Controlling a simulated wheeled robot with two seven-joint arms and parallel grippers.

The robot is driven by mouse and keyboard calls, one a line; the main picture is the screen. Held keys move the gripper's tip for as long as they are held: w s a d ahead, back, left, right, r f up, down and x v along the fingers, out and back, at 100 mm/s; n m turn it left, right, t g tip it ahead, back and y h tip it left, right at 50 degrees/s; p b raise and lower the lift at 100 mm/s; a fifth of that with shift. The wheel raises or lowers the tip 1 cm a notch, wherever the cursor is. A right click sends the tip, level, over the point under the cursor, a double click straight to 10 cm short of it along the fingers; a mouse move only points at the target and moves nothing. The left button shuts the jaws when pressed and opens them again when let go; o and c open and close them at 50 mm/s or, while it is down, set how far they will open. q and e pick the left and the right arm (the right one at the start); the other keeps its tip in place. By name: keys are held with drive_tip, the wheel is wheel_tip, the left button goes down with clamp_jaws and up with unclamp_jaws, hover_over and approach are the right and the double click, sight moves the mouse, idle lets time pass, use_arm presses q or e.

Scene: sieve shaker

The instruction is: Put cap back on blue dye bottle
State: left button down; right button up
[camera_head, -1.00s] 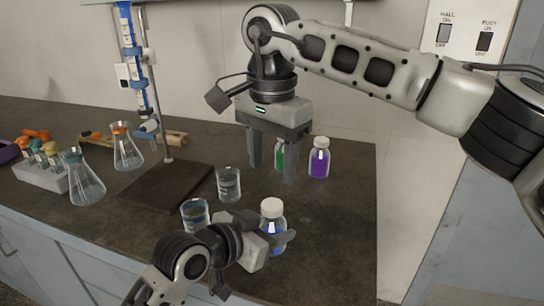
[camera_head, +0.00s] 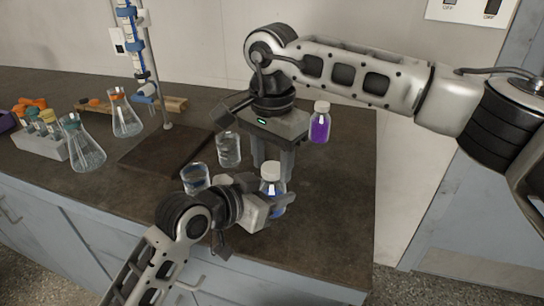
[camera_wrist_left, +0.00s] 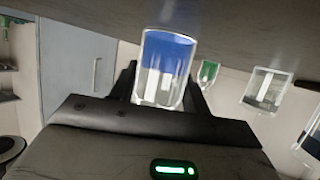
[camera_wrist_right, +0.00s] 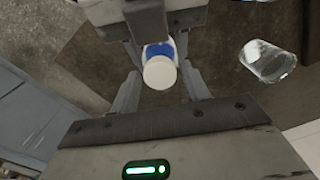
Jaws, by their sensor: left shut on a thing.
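The blue dye bottle (camera_head: 276,206) stands upright in my left gripper (camera_head: 270,203) near the table's front edge. Its white cap (camera_head: 271,170) shows on its top. The left wrist view shows the bottle (camera_wrist_left: 165,67) between the left fingers, with the cap out of sight. My right gripper (camera_head: 272,168) points down above the bottle. In the right wrist view the cap (camera_wrist_right: 159,72) lies between the open right fingers (camera_wrist_right: 160,82), with visible gaps on both sides. How firmly the cap is seated cannot be told.
Two glass beakers (camera_head: 194,179) (camera_head: 228,150) stand left of the bottle. A purple bottle (camera_head: 320,124) stands behind on the right. A burette stand (camera_head: 165,100) and flasks (camera_head: 84,146) are further left. The table's right front is clear.

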drive_tip(key=c, duration=0.7)
drive_tip(key=m, duration=2.1)
drive_tip(key=o, duration=1.1)
drive_tip(key=shift+r, duration=2.3)
